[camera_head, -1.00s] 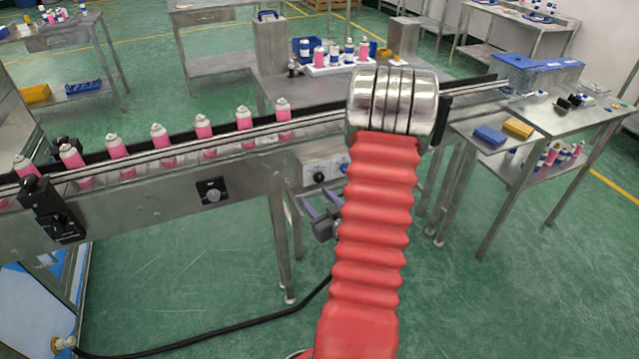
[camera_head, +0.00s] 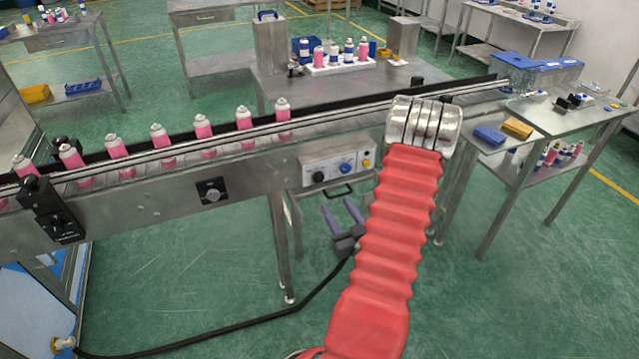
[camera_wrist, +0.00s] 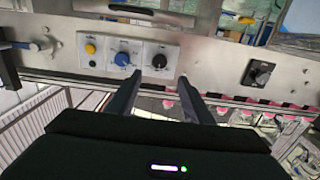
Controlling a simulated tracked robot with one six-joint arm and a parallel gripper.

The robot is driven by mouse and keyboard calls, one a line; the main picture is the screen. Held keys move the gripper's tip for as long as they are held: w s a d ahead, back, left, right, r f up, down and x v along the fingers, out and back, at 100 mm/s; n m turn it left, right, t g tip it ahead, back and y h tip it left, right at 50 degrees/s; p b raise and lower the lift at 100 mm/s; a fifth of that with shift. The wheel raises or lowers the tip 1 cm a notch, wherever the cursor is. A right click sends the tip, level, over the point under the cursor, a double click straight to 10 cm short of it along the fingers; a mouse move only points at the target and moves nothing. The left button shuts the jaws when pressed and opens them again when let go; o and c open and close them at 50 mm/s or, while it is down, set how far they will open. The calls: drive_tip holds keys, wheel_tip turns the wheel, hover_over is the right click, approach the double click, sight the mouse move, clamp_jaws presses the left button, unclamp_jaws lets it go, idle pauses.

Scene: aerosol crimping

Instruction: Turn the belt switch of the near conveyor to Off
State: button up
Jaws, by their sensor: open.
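The near conveyor (camera_head: 150,205) carries a row of pink cans. On its side is a black plate with a round grey rotary switch (camera_head: 212,191); in the wrist view this switch (camera_wrist: 258,73) is at the right. A control panel (camera_head: 334,166) to its right has a black knob (camera_wrist: 159,61), a blue knob (camera_wrist: 122,58) and a yellow button (camera_wrist: 90,48). I cannot read which one is labelled for the belt. My gripper (camera_head: 336,205) is open and empty, below the panel in the head view. In the wrist view its fingertips (camera_wrist: 160,77) point towards the black knob, without visible contact.
A black box (camera_head: 55,210) sticks out from the conveyor's left side. A black cable (camera_head: 230,325) crosses the green floor. A table with blue and yellow blocks (camera_head: 490,135) stands at the right.

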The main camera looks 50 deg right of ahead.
sight(318, 180)
drive_tip(key=x, duration=1.3)
drive_tip(key=shift+r, duration=0.1)
drive_tip(key=shift+c, duration=0.4)
drive_tip(key=c, duration=0.9)
drive_tip(key=shift+a, duration=0.25)
drive_tip(key=shift+c, duration=0.4)
drive_tip(key=shift+d, duration=0.1)
